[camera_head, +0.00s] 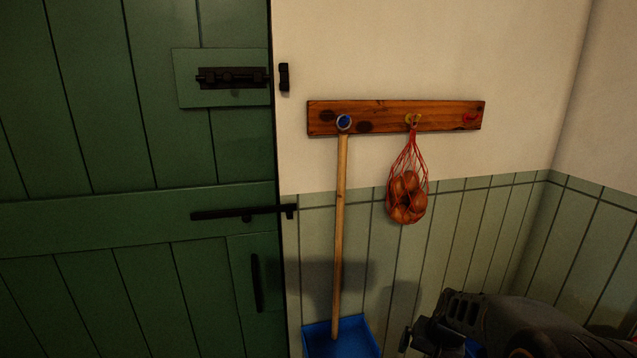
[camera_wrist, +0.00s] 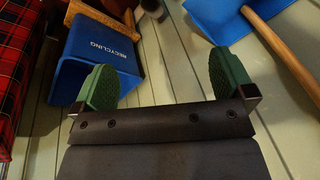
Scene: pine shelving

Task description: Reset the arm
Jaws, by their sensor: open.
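My gripper (camera_head: 432,336) shows at the lower right of the head view, at the end of my dark arm, in front of the green panelling. In the wrist view my gripper (camera_wrist: 164,80) has its two green ribbed pads wide apart, with only pale planks between them. It is open and holds nothing. Part of my arm is cut off by the frame's lower right edge.
A wooden peg rail (camera_head: 385,131) carries a blue long-handled shovel (camera_head: 341,340) and a red net of brown round produce (camera_head: 406,200). A green door (camera_head: 90,215) stands left. The wrist view shows a blue recycling bin (camera_wrist: 95,65) and tartan cloth (camera_wrist: 22,60).

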